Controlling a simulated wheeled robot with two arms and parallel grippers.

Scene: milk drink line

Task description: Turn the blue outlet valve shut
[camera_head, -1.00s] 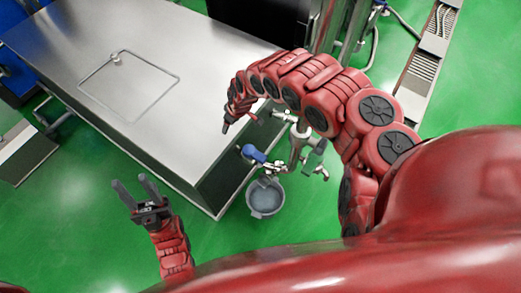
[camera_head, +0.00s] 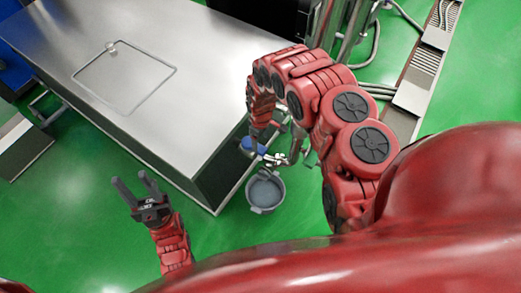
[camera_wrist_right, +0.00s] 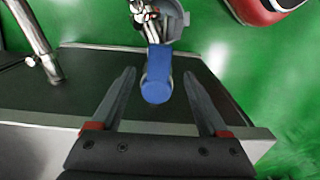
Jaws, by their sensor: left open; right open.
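The blue outlet valve handle (camera_head: 254,144) shows in the head view near the table corner, partly hidden by my right gripper. In the right wrist view the blue handle (camera_wrist_right: 157,78) points toward me from the metal pipe fitting (camera_wrist_right: 146,12), between the two finger lines. My right gripper (camera_wrist_right: 160,85) is open, one finger on each side of the handle, with visible gaps to both. In the head view my right gripper (camera_head: 264,135) reaches down over the valve. My left gripper (camera_head: 137,185) is open and empty, left of the table corner.
A grey bucket (camera_head: 265,191) stands on the green floor below the valve. The steel table (camera_head: 150,75) fills the upper left, its corner edge close beside the valve. Pipes (camera_head: 345,30) rise behind my right arm. Green floor is clear around the bucket.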

